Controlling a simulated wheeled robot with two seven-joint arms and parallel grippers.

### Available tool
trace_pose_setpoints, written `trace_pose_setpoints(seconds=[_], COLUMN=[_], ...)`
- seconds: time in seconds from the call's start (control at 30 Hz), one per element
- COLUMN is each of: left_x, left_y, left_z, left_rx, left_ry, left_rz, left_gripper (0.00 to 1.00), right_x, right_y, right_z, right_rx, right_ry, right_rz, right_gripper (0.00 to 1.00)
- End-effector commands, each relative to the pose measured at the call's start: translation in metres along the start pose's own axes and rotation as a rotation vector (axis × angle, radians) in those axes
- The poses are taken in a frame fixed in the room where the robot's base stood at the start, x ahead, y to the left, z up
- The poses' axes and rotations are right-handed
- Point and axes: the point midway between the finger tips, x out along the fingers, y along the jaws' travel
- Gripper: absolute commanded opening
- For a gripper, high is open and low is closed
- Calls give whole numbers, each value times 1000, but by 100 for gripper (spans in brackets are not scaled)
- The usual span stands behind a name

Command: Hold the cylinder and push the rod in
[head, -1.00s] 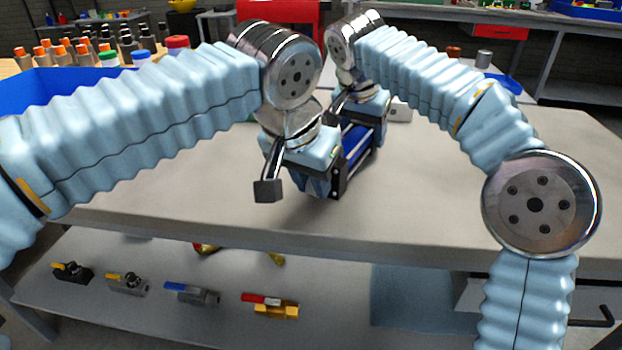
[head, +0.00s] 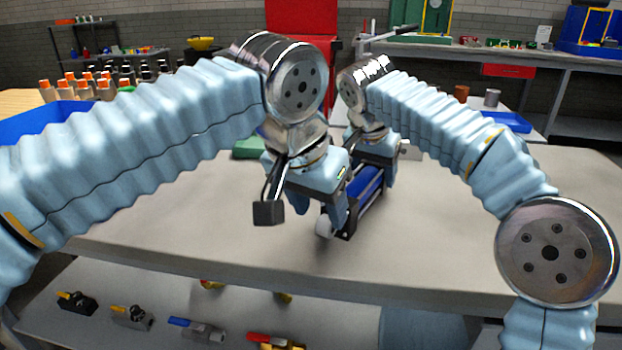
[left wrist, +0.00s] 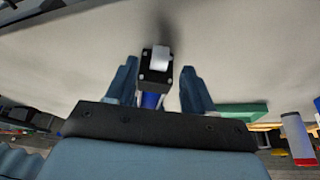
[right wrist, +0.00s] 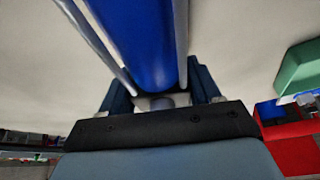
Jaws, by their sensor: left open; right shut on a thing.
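The cylinder (head: 368,190) is blue with black end caps and silver tie rods, held at a slant over the table. A white rod end (head: 323,227) shows at its near end, and in the left wrist view (left wrist: 161,59) it stands in front of the black end cap (left wrist: 155,76). My left gripper (left wrist: 158,72) is open, one finger on each side of that end cap, with gaps visible. My right gripper (right wrist: 160,95) is shut on the cylinder's far end. The blue body (right wrist: 150,45) stretches away from it in the right wrist view. The grasp is partly hidden in the head view.
A green block (head: 249,148) lies on the table (head: 200,235) behind my left arm. A blue bin (head: 40,118) and several orange-capped bottles stand at the left. Several valves lie on the shelf (head: 180,290) below. The table's front is clear.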

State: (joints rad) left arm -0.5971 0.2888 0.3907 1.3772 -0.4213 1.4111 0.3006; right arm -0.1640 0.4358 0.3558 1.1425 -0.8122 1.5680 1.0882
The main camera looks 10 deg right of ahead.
Motion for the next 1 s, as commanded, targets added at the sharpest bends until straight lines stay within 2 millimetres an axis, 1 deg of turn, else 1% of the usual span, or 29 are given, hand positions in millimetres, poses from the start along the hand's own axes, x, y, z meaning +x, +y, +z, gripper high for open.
trace_pose_setpoints(seconds=[0.03,0.2,0.33,0.4,0.5,0.73,0.77,0.9,0.93,1.0], left_x=[-13,-50,-70,-77,-81,-82,-82,-82,-82,-82], left_y=[1,1,1,1,0,0,0,0,0,0], left_z=[-1,-1,-1,-1,0,0,0,0,0,0], left_rx=[0,1,2,2,1,1,1,1,1,1], left_ry=[5,4,3,3,2,1,1,1,1,1], left_rz=[1,2,1,0,0,0,0,0,0,0], left_gripper=[53,53,53,53,53,53,53,53,53,53], right_x=[0,0,0,0,0,0,0,0,0,0], right_y=[0,0,0,0,0,0,0,0,0,0], right_z=[0,0,0,0,0,0,0,0,0,0], right_rx=[0,1,1,1,1,2,2,1,1,1], right_ry=[-1,0,0,0,1,1,1,1,1,1], right_rz=[-1,-1,-1,-1,-1,-1,-1,-1,0,0], right_gripper=[7,7,7,7,7,7,67,88,92,92])
